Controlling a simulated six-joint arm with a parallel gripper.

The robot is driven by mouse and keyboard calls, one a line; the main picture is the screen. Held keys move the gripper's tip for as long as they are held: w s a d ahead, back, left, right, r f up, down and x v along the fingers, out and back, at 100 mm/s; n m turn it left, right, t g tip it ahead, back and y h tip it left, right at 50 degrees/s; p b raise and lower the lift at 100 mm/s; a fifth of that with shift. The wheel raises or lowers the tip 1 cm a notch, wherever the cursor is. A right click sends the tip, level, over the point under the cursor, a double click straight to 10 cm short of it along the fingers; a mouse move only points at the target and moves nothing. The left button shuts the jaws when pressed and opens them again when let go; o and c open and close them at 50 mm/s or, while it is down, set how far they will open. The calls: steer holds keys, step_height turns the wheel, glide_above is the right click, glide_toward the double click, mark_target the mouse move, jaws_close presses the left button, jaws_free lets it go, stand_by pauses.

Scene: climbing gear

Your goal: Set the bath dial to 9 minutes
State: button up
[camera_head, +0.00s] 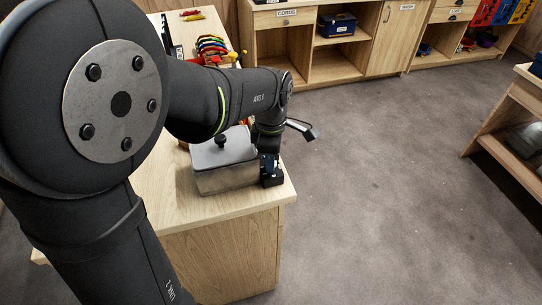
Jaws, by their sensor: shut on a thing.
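The bath is a grey metal box (228,177) with a pale lid and a black knob, standing near the front right corner of the wooden counter. A small black unit (273,181) sits against its right end. My gripper (269,166) points down at that end, right over the black unit, and is shut on the bath dial. The dial itself is hidden behind my gripper and wrist, so its setting and marks cannot be read. The fingertips are small and dark here and hard to make out.
My arm crosses above the counter (159,205) and hides much of it. Several coloured pieces of gear (212,45) lie at its far end. Open shelving (330,60) stands at the back, and another wooden unit (512,120) at the right. The grey floor between is clear.

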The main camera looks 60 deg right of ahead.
steer(key=shift+m, duration=1.5)
steer(key=o, duration=1)
steer(key=shift+r, duration=0.15)
step_height(320, 180, up, 17)
steer(key=shift+r, duration=0.1)
